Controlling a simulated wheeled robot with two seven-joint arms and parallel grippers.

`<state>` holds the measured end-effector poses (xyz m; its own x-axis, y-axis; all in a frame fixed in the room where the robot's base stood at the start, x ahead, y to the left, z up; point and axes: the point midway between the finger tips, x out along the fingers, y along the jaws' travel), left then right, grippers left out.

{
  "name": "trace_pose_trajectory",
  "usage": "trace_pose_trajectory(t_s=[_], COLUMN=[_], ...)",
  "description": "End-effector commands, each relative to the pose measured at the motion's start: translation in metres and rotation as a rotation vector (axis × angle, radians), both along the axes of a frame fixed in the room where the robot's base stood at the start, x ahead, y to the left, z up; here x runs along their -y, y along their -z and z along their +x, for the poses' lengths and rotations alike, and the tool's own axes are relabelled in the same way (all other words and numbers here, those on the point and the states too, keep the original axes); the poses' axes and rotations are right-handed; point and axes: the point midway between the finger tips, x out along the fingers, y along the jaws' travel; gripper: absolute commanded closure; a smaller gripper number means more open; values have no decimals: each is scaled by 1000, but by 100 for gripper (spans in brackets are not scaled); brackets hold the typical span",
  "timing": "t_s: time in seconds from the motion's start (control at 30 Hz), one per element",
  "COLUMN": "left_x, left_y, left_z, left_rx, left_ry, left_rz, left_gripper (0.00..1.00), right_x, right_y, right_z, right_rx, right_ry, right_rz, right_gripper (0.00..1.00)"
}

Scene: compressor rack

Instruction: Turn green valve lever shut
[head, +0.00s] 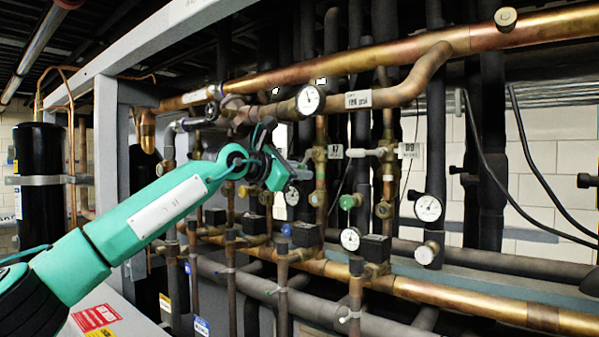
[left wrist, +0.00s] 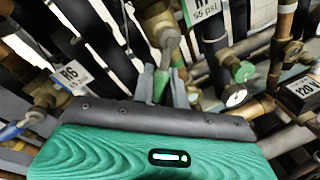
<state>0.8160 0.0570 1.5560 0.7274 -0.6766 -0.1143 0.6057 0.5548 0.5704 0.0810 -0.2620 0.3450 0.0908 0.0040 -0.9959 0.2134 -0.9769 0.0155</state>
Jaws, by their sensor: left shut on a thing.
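The green valve lever (left wrist: 161,84) shows in the left wrist view, its green end between my two grey fingers. Its bare metal part runs up to a brass valve body (left wrist: 158,22) on a pipe. My left gripper (left wrist: 162,92) is shut on this lever. In the head view my left gripper (head: 298,168) reaches into the pipes near the centre, and the lever is too small and hidden to make out there. My right gripper is in neither view.
A green knob (head: 347,201) and pressure gauges (head: 310,99) sit close around the gripper. Thick copper pipes (head: 380,57) cross above and below. A blue handle (left wrist: 17,130) and an R6 tag (left wrist: 73,76) are at the left in the wrist view. Little free room remains among the pipes.

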Motion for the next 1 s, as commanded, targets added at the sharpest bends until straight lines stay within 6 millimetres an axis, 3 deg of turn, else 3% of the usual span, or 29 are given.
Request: trace_pose_trajectory(t_s=[0.07, 0.1, 0.17, 0.57, 0.83, 0.9, 1.0], left_x=[0, 0, 0, -7, -44, -55, -69], left_y=[-1, -1, -1, 0, -3, -6, -8], left_z=[0, 0, 0, -6, -46, -58, -73], left_rx=[2, 1, 1, 2, 4, 4, 3], left_ry=[0, 0, 0, 0, -1, -1, -1], left_rz=[-2, -2, -2, -2, -2, -2, -2], left_gripper=[100, 77, 66, 66, 66, 66, 66], right_x=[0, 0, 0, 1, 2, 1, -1], right_y=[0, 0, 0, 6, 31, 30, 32], right_z=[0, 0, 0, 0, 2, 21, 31], right_rx=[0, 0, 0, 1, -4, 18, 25], right_ry=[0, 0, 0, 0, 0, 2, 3], right_rz=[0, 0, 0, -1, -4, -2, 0], right_gripper=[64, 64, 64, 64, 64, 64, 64])
